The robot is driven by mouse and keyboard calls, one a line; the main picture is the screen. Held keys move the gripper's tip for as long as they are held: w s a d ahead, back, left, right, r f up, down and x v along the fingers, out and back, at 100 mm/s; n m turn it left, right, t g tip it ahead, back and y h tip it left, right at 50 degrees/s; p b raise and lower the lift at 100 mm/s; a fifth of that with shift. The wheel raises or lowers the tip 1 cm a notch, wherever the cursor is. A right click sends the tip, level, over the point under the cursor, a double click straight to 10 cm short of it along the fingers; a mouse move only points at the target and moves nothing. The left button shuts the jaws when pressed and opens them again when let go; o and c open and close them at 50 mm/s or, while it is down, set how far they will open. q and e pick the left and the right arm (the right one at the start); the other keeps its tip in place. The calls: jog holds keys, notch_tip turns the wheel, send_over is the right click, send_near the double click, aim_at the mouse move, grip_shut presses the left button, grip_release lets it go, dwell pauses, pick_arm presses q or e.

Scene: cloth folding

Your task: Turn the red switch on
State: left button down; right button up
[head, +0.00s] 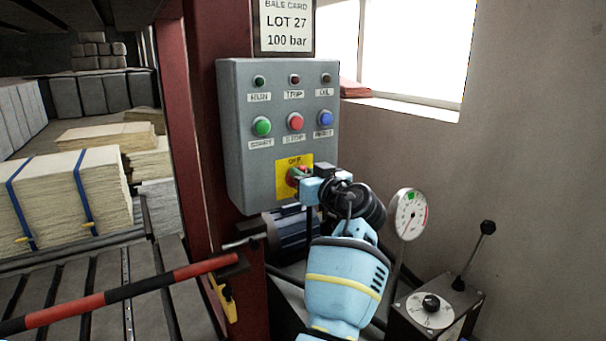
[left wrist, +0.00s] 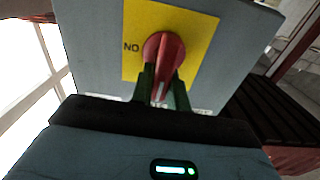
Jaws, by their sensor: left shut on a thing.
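The red switch (left wrist: 163,50) is a rotary knob on a yellow plate (left wrist: 198,40) on the front of a grey control box. In the left wrist view its handle stands about upright, with a pale mark at its lower end. An "ON" label shows there as "NO", left of the knob. In the head view the plate (head: 283,166) has "OFF" at its top, and the switch is mostly hidden. My left gripper (head: 300,180) is at the switch. In the left wrist view its green fingers (left wrist: 161,90) are shut on the handle, one each side. My right gripper is not in view.
Above the switch, the control box (head: 232,110) has green, red and blue buttons and small lamps. A dial gauge (head: 409,214) and a lever box (head: 440,302) stand to the right. A red-and-black bar (head: 110,293) crosses at lower left, beside a red post (head: 222,30).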

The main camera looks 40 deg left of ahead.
pick_arm(q)
jog(key=shift+r, duration=0.1)
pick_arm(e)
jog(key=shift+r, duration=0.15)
pick_arm(q)
jog(key=m, duration=0.2)
jog(key=m+p, duration=0.1)
jog(key=m, duration=0.1)
jog(key=shift+w+d, duration=0.1)
jog(key=shift+w, duration=0.25)
jog(key=m+p, duration=0.1)
jog(key=m, duration=0.3)
jog(key=f+m+p, duration=0.1)
jog(key=m+p, duration=0.1)
jog(key=m, duration=0.3)
jog(key=w+f+m+p, duration=0.1)
jog(key=m+p, duration=0.1)
jog(key=m, duration=0.2)
jog(key=shift+d+m, duration=0.25)
jog(key=shift+m, duration=0.05)
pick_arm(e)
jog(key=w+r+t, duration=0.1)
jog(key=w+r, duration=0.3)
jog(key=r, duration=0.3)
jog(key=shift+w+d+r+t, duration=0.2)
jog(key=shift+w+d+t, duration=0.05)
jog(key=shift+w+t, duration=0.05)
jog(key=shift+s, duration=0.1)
